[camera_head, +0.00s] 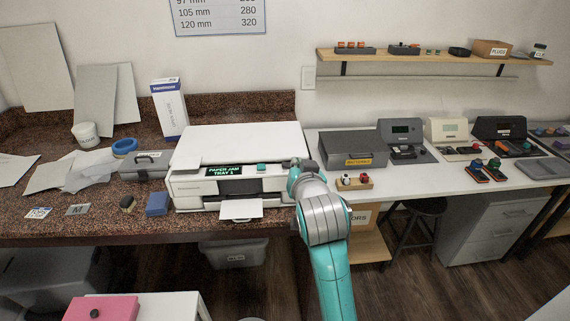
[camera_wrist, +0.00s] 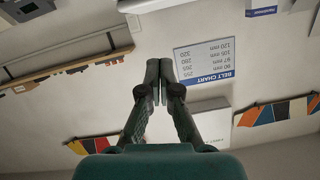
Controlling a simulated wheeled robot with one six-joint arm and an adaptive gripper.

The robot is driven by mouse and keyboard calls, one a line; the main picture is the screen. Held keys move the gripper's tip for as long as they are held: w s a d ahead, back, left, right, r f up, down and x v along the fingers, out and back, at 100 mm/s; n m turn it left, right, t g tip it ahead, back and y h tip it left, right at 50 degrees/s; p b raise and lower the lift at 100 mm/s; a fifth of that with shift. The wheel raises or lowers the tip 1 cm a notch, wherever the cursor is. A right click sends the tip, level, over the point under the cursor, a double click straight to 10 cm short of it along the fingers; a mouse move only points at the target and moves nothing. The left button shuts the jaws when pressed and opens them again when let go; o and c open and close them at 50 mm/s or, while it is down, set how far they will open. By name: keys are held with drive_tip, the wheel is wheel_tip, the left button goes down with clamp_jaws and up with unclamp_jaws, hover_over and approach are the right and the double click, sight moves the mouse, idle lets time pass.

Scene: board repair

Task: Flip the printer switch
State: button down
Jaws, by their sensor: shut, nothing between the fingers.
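The white printer (camera_head: 242,160) stands on the speckled counter in the head view. Its small screen (camera_head: 232,170) reads "PAPER JAM TRAY 1", and a teal button (camera_head: 261,168) sits right of the screen. A sheet of paper (camera_head: 241,208) sticks out of its front slot. I cannot make out the printer switch. My arm reaches to the printer's right side, and its end (camera_head: 297,163) hides part of that side. In the wrist view my gripper (camera_wrist: 159,68) is shut and empty, with the wall behind it.
A blue box (camera_head: 157,203) and a grey toolbox (camera_head: 146,165) stand left of the printer. Right of it are a small wooden holder (camera_head: 354,183) and a grey materials case (camera_head: 350,152). A wall shelf (camera_head: 435,58) is above. The wrist view shows a belt chart (camera_wrist: 207,62) upside down.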

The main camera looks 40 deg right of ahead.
drive_tip(key=shift+w, duration=0.1)
approach(285, 156)
wheel_tip(285, 156, up, 3)
drive_tip(key=w+d, duration=0.3)
drive_tip(key=f, duration=0.3)
drive_tip(key=shift+w+a, duration=0.25)
drive_tip(key=shift+a+f, duration=0.1)
drive_tip(key=shift+f, duration=0.45)
drive_tip(key=shift+w, duration=0.1)
